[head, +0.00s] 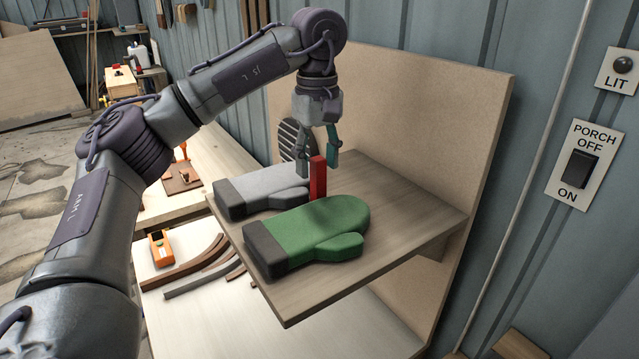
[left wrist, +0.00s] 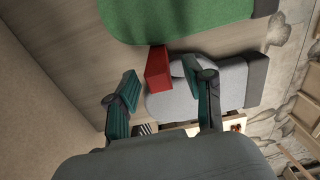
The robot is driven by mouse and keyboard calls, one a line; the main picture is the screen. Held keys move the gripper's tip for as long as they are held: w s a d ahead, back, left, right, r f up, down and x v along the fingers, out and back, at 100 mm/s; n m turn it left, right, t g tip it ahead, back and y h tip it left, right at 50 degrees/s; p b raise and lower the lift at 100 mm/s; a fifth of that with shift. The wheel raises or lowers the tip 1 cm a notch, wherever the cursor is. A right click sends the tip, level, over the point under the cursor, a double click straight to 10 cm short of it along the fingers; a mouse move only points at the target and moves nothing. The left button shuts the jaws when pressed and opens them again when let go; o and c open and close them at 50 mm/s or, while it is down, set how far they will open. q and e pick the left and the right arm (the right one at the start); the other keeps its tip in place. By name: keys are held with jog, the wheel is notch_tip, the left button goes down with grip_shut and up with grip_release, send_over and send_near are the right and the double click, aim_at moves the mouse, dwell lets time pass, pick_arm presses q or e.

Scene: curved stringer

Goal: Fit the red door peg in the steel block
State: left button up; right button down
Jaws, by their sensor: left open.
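The red door peg (head: 317,180) is an upright red bar on the wooden shelf, between the grey mitten and the green mitten. Its lower end is hidden behind the green mitten in the head view. My left gripper (head: 318,165) points down over the peg, open, with one finger to each side of the peg's top. In the left wrist view the peg (left wrist: 158,70) shows between the two open fingertips (left wrist: 160,73), and I cannot tell if either finger touches it. I make out no steel block in either view. My right gripper is not in view.
The green mitten (head: 310,234) and grey mitten (head: 262,192) lie close beside the peg. The shelf (head: 410,203) is bare to the right, with an upright back panel (head: 430,120) behind. Below are curved wooden strips (head: 198,268) and an orange tool (head: 161,250).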

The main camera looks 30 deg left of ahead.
aim_at(318, 176)
pick_arm(q)
notch_tip(318, 176, down, 3)
jog(key=shift+f+p, duration=0.15)
jog(key=shift+p, duration=0.5)
jog(key=shift+f, duration=0.15)
jog(key=shift+d, duration=0.1)
grip_shut()
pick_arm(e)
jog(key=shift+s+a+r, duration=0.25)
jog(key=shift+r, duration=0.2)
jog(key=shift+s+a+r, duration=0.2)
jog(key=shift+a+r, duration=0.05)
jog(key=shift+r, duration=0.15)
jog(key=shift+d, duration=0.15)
